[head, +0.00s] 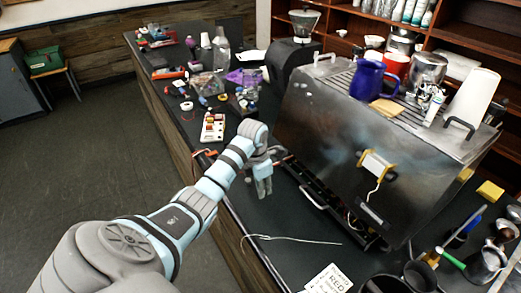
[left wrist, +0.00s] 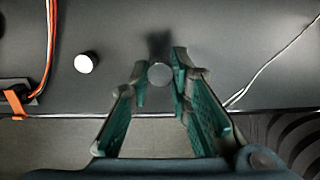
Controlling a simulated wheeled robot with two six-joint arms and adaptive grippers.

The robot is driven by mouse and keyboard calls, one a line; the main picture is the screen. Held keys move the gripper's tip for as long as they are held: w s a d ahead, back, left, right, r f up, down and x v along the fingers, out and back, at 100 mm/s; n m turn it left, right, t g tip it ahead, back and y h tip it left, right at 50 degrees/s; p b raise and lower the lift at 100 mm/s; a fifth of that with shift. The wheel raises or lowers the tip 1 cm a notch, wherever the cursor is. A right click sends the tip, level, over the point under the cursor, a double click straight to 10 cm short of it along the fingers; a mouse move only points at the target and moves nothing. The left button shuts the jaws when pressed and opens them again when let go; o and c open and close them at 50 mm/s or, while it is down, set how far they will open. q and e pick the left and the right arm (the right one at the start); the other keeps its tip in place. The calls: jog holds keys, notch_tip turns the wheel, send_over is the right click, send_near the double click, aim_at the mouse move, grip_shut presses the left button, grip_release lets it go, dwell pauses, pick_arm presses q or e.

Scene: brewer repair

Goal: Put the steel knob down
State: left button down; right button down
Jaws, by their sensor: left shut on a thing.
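The steel knob (left wrist: 160,75) shows in the left wrist view as a small round grey disc between the fingertips. My left gripper (left wrist: 158,82) is shut on it, with green-padded fingers on either side. In the head view my left gripper (head: 263,190) points down over the dark counter (head: 235,165), left of the large steel brewer (head: 325,130). The knob cannot be made out there. A dark shadow lies on the counter just beyond the fingertips in the left wrist view. My right gripper is not in view.
A second round knob with a pale top (left wrist: 86,62) stands on the counter left of the fingers. Orange wires (left wrist: 48,45) lie farther left, and a thin pale cable (left wrist: 275,62) lies at the right. The counter's front edge (left wrist: 70,114) runs below the fingers.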

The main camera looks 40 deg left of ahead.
aim_at(262, 202)
pick_arm(q)
notch_tip(262, 202, down, 5)
jog(key=b, duration=0.3)
jog(key=shift+s+d, duration=0.1)
jog(key=shift+r, duration=0.25)
jog(key=shift+f, duration=0.15)
jog(key=c, duration=1.5)
grip_release()
